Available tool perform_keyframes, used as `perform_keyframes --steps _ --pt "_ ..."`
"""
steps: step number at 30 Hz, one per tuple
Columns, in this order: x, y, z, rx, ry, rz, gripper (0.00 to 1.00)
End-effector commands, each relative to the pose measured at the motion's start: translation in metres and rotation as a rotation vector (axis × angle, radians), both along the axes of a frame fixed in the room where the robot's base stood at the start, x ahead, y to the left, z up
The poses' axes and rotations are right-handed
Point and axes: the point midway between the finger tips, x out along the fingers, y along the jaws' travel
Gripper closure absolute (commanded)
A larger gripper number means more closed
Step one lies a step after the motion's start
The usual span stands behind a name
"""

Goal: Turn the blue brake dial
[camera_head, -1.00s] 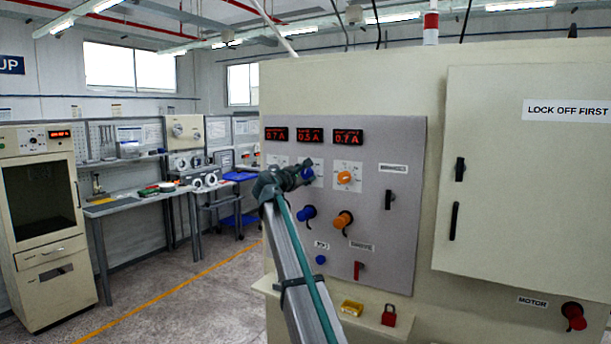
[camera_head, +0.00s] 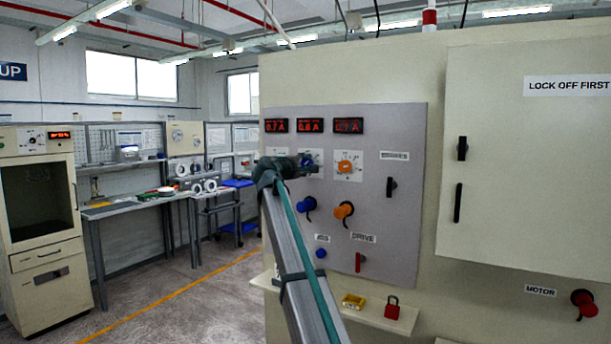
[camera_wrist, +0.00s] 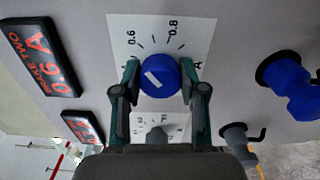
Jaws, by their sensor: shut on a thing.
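The blue brake dial (camera_wrist: 161,77) sits on a white scale plate marked 0.6 and 0.8 in the wrist view. The white line on its face slants toward the upper left, on the 0.6 side. My gripper (camera_wrist: 160,80) has one finger on each side of the dial and is shut on it. In the head view the blue dial (camera_head: 308,160) is partly hidden by my gripper (camera_head: 303,165). The display marked BRAKE TWO (camera_wrist: 45,57) reads 0.6 A; it is the middle display (camera_head: 310,126) in the head view.
An orange dial (camera_head: 346,166) is right of the blue one. A grey dial (camera_wrist: 155,133) is on its other side. A blue knob (camera_head: 307,206) and an orange knob (camera_head: 343,210) stick out below. A shelf holds a red padlock (camera_head: 392,308) and a yellow item (camera_head: 353,301).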

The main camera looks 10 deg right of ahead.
Motion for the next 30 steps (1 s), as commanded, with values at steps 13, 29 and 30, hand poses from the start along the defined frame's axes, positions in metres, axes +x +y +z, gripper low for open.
perform_keyframes --steps 13,29,30 --pt "0.0005 0.0 -0.0028 0.249 -0.2 -0.001 0.93" --pt "0.0001 0.0001 -0.0008 0.32 -0.255 0.0 0.93" --pt "0.0001 0.0001 -0.0008 0.32 -0.255 0.0 0.93"
